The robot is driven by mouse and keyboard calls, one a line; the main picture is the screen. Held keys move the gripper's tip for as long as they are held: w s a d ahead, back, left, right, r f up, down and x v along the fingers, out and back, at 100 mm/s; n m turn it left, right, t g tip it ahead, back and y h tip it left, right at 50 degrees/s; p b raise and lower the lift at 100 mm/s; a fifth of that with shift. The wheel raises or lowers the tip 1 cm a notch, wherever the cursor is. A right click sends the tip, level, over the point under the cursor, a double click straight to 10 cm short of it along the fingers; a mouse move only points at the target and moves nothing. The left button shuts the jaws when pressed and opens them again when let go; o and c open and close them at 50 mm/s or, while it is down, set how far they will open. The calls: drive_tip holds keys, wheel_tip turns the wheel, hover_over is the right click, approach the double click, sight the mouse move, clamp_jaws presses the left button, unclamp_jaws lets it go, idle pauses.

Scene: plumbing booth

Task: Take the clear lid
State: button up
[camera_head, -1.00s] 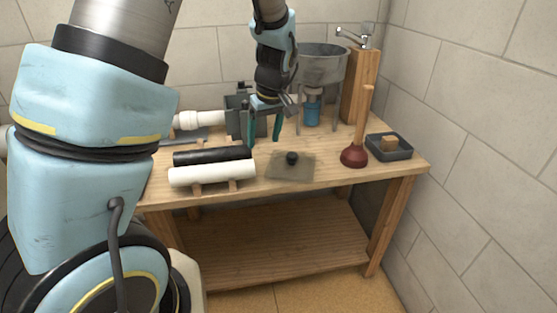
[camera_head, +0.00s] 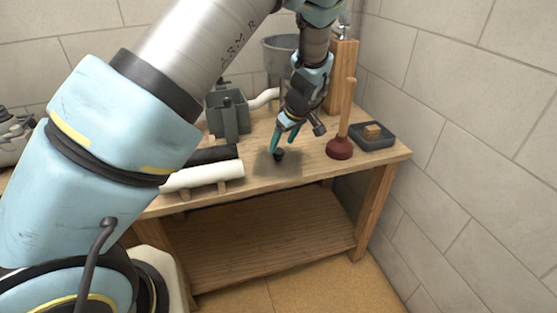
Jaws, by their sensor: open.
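The clear lid (camera_head: 292,169) is a thin see-through square plate with a black knob (camera_head: 279,155) at its middle. It lies flat near the front edge of the wooden workbench. My gripper (camera_head: 281,147) points down over the lid with its teal fingers apart, and the tips are right at the knob. The fingers hide part of the knob, and I cannot tell whether they touch it.
A black pipe and a white pipe (camera_head: 205,176) lie left of the lid. A plunger (camera_head: 340,148) and a dark tray (camera_head: 373,138) with a tan block stand to the right. A grey box-like holder (camera_head: 228,116) and a metal basin (camera_head: 281,50) are behind.

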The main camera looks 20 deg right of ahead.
sight(279, 150)
drive_tip(key=shift+p+x, duration=1)
drive_tip(key=shift+x, duration=1.4)
drive_tip(key=shift+s+a, duration=0.1)
clamp_jaws()
